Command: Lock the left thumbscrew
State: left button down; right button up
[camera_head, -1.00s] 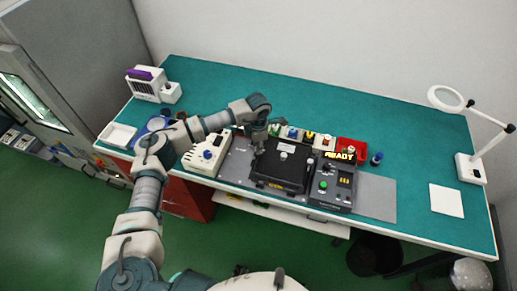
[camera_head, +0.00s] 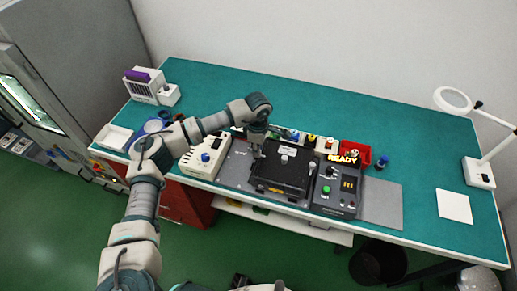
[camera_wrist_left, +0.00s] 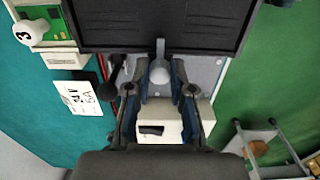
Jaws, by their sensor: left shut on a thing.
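The black lidded fixture (camera_head: 290,180) sits on a grey plate (camera_head: 234,165) near the front edge of the teal bench. My left gripper (camera_head: 257,152) points down at the fixture's left side. In the left wrist view, my gripper (camera_wrist_left: 161,78) is shut on a small grey round knob, the left thumbscrew (camera_wrist_left: 159,75), beside the black fixture's edge (camera_wrist_left: 160,45). The knob's turn position cannot be told. In the head view the gripper hides the thumbscrew. My right gripper is not in view.
A control box with a READY sign (camera_head: 335,190) stands right of the fixture. A white box with a blue knob (camera_head: 204,158) stands on the left. A red bin (camera_head: 357,152) and several small coloured items line the back.

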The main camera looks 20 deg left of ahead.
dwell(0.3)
pick_arm(q)
jog(key=c, duration=1)
grip_release()
notch_tip(320, 180, up, 12)
jog(key=shift+a, duration=0.1)
jog(key=shift+f, duration=0.1)
